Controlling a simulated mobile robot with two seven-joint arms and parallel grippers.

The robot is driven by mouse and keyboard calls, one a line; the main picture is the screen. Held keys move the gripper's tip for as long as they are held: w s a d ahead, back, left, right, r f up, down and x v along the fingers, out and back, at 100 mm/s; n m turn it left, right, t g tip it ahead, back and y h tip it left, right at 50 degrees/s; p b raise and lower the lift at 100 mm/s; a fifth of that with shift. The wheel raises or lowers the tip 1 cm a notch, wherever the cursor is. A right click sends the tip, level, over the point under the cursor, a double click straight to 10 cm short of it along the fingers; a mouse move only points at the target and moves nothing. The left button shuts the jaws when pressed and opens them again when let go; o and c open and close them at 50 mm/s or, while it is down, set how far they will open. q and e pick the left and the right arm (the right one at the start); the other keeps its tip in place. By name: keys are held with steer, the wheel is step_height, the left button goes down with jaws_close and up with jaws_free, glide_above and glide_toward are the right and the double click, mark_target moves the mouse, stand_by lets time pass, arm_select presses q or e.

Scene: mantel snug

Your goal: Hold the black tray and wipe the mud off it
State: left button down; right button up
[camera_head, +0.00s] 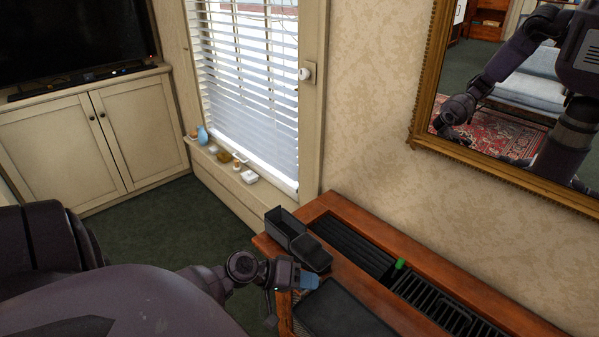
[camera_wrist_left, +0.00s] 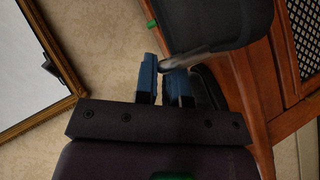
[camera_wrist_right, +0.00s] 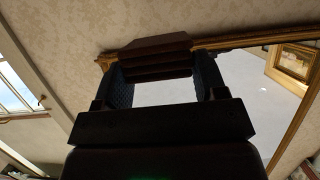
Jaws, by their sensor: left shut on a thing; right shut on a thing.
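The black tray (camera_head: 340,312) is a dark flat piece with a raised rim at the front edge of the wooden cabinet. My left gripper (camera_head: 306,281) has its blue fingers at the tray's near left corner. In the left wrist view, its fingers (camera_wrist_left: 163,80) are shut on the rim of the tray (camera_wrist_left: 225,25). I cannot make out mud on the tray, and cannot tell whether it touches the cabinet. My right gripper (camera_wrist_right: 162,80) shows only in its wrist view, shut on a dark brown ridged block (camera_wrist_right: 150,55), held apart from the tray.
The wooden cabinet (camera_head: 440,315) has a black slatted grille in its top, with a small green thing (camera_head: 399,264) on it. A black open box (camera_head: 285,226) and a dark rounded piece (camera_head: 311,253) stand at its left end. A gilt-framed mirror (camera_head: 428,85) hangs above.

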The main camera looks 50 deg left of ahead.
mark_target(335, 291)
arm_select(q)
steer(key=shift+w+d+f, duration=0.1)
steer(key=shift+w+d, duration=1)
steer(key=shift+w, duration=0.25)
steer(key=shift+w+d+f, duration=0.1)
steer(key=shift+w+d, duration=0.95)
steer(key=shift+w, duration=0.3)
arm_select(e)
steer(key=shift+r, duration=0.5)
arm_select(q)
steer(key=shift+w+d+f, duration=0.1)
steer(key=shift+w+d, duration=0.7)
steer(key=shift+w, duration=0.2)
steer(key=shift+w+d+f, duration=0.1)
steer(key=shift+w+d, duration=0.7)
steer(key=shift+w, duration=0.2)
steer(key=shift+f, duration=0.65)
arm_select(e)
steer(key=shift+f, duration=0.9)
